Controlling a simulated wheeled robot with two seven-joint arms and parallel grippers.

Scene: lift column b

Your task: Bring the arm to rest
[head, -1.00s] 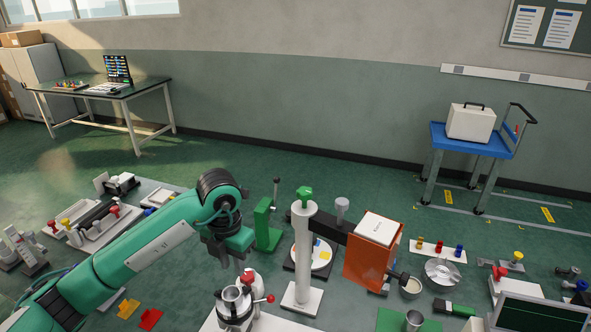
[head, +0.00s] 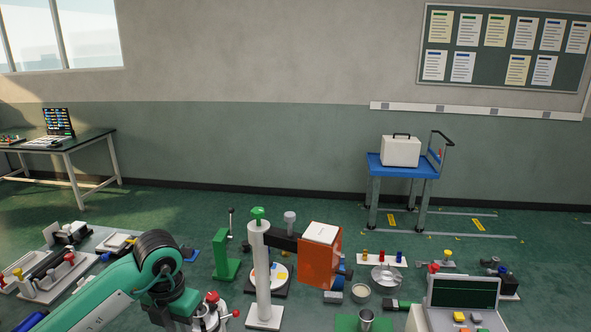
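My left arm (head: 105,298), green with a black joint, comes in from the lower left and bends down at the bottom edge. My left gripper (head: 172,314) is at the bottom edge of the head view, just left of a metal pot with a red knob (head: 207,315). Its fingers are not clearly shown, so I cannot tell whether it is open or shut, or whether it touches the pot. My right arm and gripper are not in view.
A white column (head: 262,280) with an orange box (head: 319,262) on its side arm stands right of my gripper. A green stand (head: 223,256) is behind it. Trays of parts (head: 60,285) lie left. A screen console (head: 464,292) stands right. Open floor lies toward the blue trolley (head: 402,166).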

